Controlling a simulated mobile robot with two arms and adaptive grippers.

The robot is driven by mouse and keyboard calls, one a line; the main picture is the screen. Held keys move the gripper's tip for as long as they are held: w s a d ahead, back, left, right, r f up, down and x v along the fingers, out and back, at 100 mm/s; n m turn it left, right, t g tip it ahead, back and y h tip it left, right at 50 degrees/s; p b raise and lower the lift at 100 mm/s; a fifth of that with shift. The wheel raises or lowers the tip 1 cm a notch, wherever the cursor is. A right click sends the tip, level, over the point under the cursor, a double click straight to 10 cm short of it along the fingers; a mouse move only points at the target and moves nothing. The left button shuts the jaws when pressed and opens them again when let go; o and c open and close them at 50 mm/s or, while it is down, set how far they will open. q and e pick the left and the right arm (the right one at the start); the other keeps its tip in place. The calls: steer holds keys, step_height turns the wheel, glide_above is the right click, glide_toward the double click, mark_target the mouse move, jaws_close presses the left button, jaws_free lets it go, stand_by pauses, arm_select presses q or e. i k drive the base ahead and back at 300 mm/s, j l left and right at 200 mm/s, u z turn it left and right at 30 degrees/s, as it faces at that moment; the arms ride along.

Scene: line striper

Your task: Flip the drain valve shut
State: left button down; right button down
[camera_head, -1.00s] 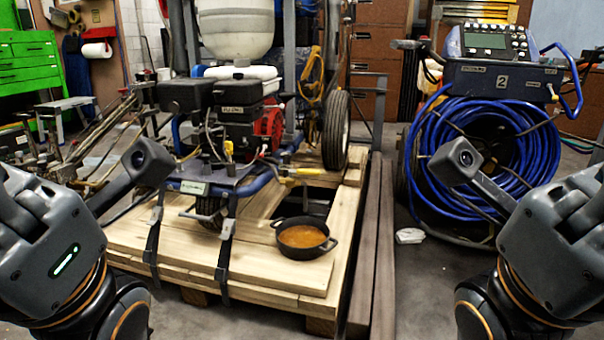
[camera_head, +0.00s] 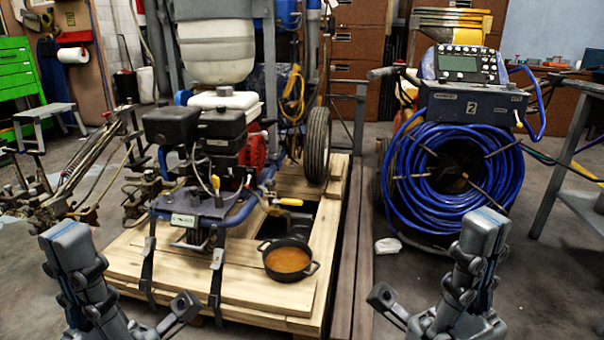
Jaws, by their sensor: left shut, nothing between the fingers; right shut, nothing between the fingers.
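The line striper (camera_head: 215,145) stands on a wooden pallet. A yellow-handled lever (camera_head: 290,202), which looks like the drain valve, sticks out to the right at its front, with the handle lying about level. A black pan (camera_head: 288,274) of orange-brown liquid sits on the pallet below the lever. My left gripper (camera_head: 70,240) is shut and empty at the lower left, pointing up, apart from the striper. My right gripper (camera_head: 484,232) is shut and empty at the lower right, apart from the lever and pan. The valve body is too small to make out.
The wooden pallet (camera_head: 180,277) has black straps over its front edge. A cart with a blue hose coil (camera_head: 450,180) stands at the right. A small white object (camera_head: 388,245) lies on the floor.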

mark_target(293, 202)
steer(key=i+l+u, duration=0.65)
steer(key=l, duration=0.25)
steer(key=i+j, duration=0.05)
steer(key=i, duration=0.05)
